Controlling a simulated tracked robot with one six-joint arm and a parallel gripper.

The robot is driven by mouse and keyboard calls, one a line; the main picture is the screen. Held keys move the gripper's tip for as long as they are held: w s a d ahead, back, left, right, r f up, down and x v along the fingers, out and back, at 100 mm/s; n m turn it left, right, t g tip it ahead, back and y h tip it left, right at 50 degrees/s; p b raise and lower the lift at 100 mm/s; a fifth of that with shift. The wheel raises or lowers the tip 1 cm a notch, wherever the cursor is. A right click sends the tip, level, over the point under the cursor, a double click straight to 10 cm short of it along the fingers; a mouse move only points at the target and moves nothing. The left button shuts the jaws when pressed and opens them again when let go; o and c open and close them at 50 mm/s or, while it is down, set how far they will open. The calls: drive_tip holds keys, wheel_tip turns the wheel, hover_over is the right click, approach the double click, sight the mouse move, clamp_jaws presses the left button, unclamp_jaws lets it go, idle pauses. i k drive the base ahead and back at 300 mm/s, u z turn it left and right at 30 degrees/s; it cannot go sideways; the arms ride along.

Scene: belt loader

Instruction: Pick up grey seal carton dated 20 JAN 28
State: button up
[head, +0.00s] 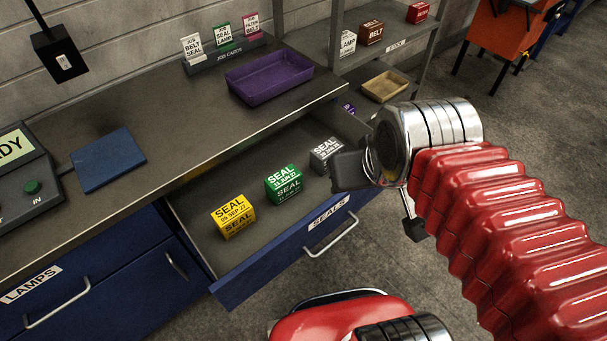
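The grey seal carton (323,154) sits in the open SEALS drawer (245,275), toward its far right. The word SEAL shows on its top, but the date is too small to read surely, and its lower right is hidden behind my gripper. My gripper (348,172) is over the drawer's right part, just in front of and right of the grey carton in the picture. Its dark fingers overlap one another in this view, so their opening and any contact with the carton cannot be told.
A green seal carton (284,184) and a yellow seal carton (233,214) stand left of the grey one in the drawer. The bench top with a purple tray (268,88) overhangs the drawer's back. A shelf at the back right holds a tan tray (385,87).

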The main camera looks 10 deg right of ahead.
sight(319, 157)
drive_tip(key=z, duration=0.6)
drive_tip(key=k, duration=1.2)
drive_tip(key=u, duration=0.55)
drive_tip(key=i, duration=1)
drive_tip(key=u, duration=0.05)
